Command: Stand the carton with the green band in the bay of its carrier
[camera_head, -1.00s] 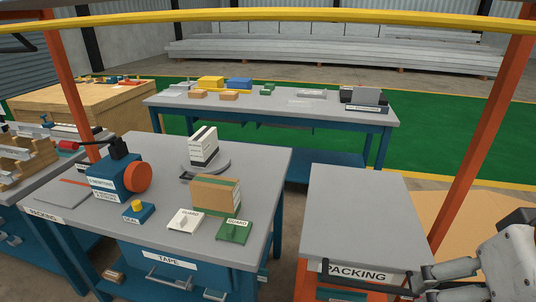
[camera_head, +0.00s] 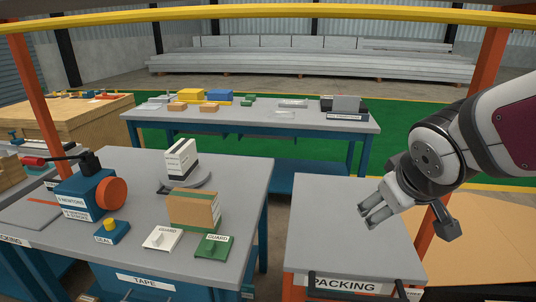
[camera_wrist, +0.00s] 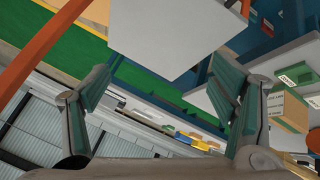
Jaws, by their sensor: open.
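The brown carton with the green band (camera_head: 195,209) stands upright on the grey packing bench, behind two flat guards. In the wrist view it shows at the right edge (camera_wrist: 285,108). A white carton with dark bands (camera_head: 181,160) stands on a grey round plate behind it. I cannot tell which thing is the carton's carrier; a dark holder with a grey block (camera_head: 346,106) sits on the far table. My gripper (camera_head: 373,209) is open and empty, above the right-hand packing table, well to the right of the carton. Its spread fingers also show in the wrist view (camera_wrist: 158,88).
A white guard (camera_head: 162,238) and a green guard (camera_head: 214,246) lie in front of the carton. A blue tape machine (camera_head: 85,193) and a yellow-topped button box (camera_head: 112,231) are to the left. The right packing table (camera_head: 335,225) is clear. An orange post stands beside my arm.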

